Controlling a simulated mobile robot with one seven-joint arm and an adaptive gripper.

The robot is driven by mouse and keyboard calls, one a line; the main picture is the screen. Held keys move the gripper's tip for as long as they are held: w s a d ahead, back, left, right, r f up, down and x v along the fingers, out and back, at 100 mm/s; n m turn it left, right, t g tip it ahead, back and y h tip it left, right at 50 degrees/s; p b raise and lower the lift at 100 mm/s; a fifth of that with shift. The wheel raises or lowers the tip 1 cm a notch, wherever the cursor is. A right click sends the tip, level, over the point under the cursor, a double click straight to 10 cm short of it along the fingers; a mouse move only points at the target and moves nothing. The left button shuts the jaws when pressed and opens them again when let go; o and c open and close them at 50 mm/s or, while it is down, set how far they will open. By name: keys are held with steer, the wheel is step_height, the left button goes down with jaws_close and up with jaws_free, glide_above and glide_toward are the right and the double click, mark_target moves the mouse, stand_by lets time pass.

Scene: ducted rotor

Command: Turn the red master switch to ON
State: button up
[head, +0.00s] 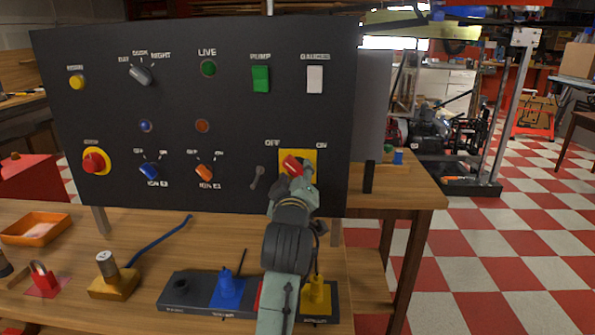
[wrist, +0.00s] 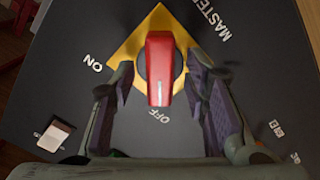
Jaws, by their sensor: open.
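In the wrist view my gripper (wrist: 160,76) is open, with one finger on each side of the handle and visible gaps between.
The black panel (head: 180,110) also holds other controls, including a white rocker (head: 315,79), a green rocker (head: 261,78) and an orange knob (head: 205,173). Stands and tools lie on the wooden bench (head: 145,240) below.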

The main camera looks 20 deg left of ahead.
steer(key=shift+w+a, duration=0.1)
steer(key=shift+w, duration=0.25)
steer(key=shift+c, duration=0.3)
jaws_close()
